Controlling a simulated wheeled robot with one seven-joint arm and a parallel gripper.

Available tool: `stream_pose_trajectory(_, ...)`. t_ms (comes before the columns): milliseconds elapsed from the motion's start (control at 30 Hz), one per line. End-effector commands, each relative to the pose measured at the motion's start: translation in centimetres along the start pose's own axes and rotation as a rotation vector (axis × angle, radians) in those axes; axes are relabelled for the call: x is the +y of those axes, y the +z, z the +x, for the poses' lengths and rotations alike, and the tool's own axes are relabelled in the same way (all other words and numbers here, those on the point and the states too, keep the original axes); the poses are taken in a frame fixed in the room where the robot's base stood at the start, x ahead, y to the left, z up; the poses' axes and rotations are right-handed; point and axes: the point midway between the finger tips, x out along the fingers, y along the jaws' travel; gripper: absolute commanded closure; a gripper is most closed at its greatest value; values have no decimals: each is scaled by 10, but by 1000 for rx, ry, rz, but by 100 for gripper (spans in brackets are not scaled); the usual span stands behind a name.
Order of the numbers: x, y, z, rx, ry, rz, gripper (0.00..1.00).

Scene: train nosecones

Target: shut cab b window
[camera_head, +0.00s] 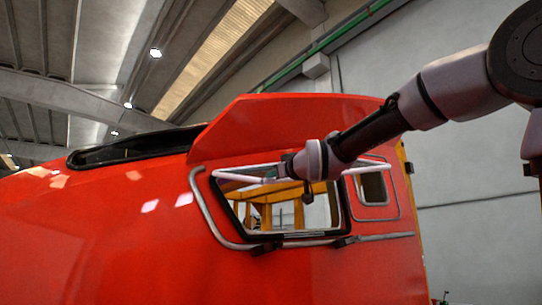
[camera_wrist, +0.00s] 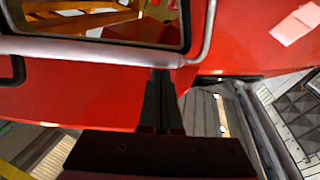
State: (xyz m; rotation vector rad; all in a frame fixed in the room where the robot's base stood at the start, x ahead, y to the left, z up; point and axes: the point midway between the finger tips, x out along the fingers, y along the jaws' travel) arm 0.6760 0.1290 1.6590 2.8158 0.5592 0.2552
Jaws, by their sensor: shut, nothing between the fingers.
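The cab window (camera_head: 287,232) is a dark-framed opening in the side of the red cab (camera_head: 130,225). Yellow structure shows through it. A pale, thin frame (camera_head: 236,177) stands out across the top of the opening, seen nearly edge-on; it looks like the window panel swung outward. My gripper (camera_head: 277,172) is in front of the upper part of the opening, close to this frame. In the wrist view my gripper (camera_wrist: 161,74) is shut and empty, its fingertips by the end of a pale bar (camera_wrist: 90,49). I cannot tell whether they touch it.
A grey handrail (camera_head: 211,216) curves around the left and bottom of the window, close to my gripper. A smaller window (camera_head: 373,188) is at the right. The dark windscreen (camera_head: 125,152) is at the left. A grey wall (camera_head: 465,170) stands behind the cab.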

Motion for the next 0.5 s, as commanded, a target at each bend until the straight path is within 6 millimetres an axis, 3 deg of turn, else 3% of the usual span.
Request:
stream_pose_trajectory(200, -3, 64, 19, -13, -2, 2, 100)
stream_pose_trajectory(500, -5, 138, 64, -11, -1, 3, 100)
